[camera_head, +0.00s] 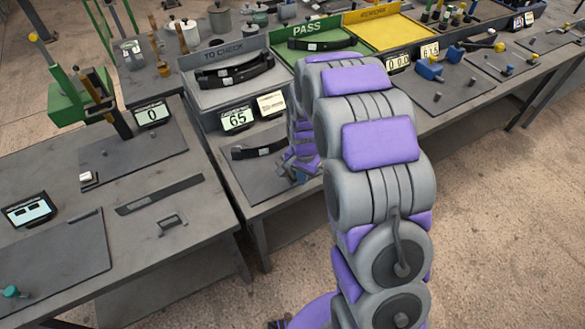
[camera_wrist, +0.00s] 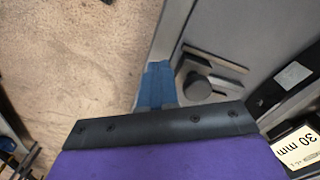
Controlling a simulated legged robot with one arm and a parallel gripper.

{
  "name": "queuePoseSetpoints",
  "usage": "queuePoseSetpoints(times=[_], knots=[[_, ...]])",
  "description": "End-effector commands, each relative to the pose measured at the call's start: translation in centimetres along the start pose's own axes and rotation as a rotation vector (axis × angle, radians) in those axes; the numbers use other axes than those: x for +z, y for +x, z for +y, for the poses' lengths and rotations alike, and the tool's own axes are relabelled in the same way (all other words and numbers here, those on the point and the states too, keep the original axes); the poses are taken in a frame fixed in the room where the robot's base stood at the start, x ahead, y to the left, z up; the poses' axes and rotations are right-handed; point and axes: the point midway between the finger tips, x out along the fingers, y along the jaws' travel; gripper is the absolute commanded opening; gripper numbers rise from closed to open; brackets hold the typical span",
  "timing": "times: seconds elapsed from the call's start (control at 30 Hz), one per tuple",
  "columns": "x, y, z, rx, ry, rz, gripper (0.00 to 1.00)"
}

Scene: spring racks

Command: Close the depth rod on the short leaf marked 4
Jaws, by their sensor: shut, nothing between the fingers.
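My gripper (camera_head: 302,168) is low over the front right of the middle bench, partly hidden by my arm. In the wrist view its dark bar-like edge (camera_wrist: 160,125) spans the lower picture; it is shut and empty. A short dark leaf (camera_head: 258,149) with a white label lies on the bench plate, left of the gripper. I cannot read a 4 on it.
A display reading 65 (camera_head: 237,119) and a card (camera_head: 271,103) stand behind the leaf. Behind them are the grey TO CHECK tray (camera_head: 200,97), green PASS tray (camera_head: 283,68) and yellow tray (camera_head: 400,32).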

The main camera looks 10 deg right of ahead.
Motion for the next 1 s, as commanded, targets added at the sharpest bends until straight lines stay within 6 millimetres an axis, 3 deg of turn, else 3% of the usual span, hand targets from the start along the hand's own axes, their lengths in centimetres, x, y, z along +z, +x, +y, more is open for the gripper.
queuePoseSetpoints(times=[1.0], knots=[[-0.9, -0.1, -1.4, -0.001, 0.0, 0.002, 0.0]])
